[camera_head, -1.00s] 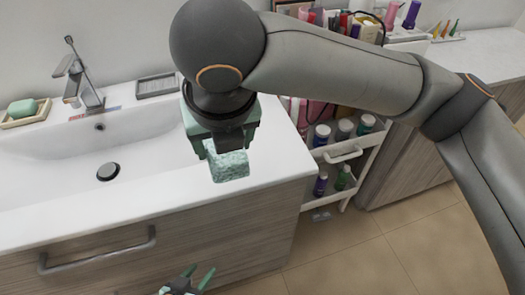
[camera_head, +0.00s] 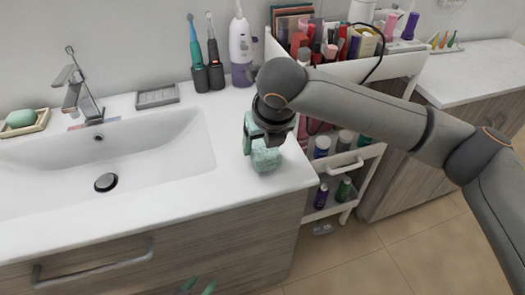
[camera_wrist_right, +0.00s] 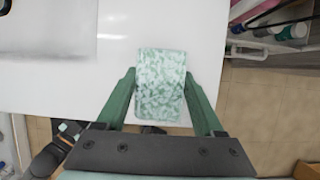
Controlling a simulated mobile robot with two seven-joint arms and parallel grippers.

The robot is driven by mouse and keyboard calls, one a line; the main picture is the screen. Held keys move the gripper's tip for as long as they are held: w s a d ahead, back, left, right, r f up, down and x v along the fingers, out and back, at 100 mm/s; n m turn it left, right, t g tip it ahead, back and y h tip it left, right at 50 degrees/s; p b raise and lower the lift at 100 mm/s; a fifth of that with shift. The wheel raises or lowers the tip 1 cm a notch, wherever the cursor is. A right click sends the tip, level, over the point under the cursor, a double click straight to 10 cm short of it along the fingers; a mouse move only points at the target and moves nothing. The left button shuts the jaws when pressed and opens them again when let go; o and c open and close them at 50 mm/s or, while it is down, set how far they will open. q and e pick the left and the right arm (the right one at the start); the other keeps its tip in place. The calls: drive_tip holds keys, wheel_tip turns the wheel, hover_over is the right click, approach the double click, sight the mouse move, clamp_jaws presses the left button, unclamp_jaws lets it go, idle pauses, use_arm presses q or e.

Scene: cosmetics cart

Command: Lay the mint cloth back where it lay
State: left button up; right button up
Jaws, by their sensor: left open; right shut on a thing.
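The mint cloth (camera_head: 266,158), mottled pale green and folded small, is held by my right gripper (camera_head: 261,145) at the right end of the white sink counter. In the right wrist view the cloth (camera_wrist_right: 160,82) sits between the two green fingers and reaches forward past their tips over the white counter top. The head view does not show clearly whether the cloth touches the counter. My left gripper (camera_head: 196,287) is open and empty low in front of the cabinet, only its green fingertips showing at the bottom edge.
The basin (camera_head: 120,160) lies left of the cloth, with a grey soap tray (camera_head: 157,96), electric toothbrushes (camera_head: 207,70) and a white-purple water flosser (camera_head: 240,50) behind. The cosmetics cart (camera_head: 345,72) stands close to the right. The counter's front right corner is clear.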

wheel_tip(320, 180, down, 2)
drive_tip(key=shift+f, duration=0.15)
drive_tip(key=o, duration=1.2)
drive_tip(key=p+v, duration=0.1)
drive_tip(key=v, duration=1.1)
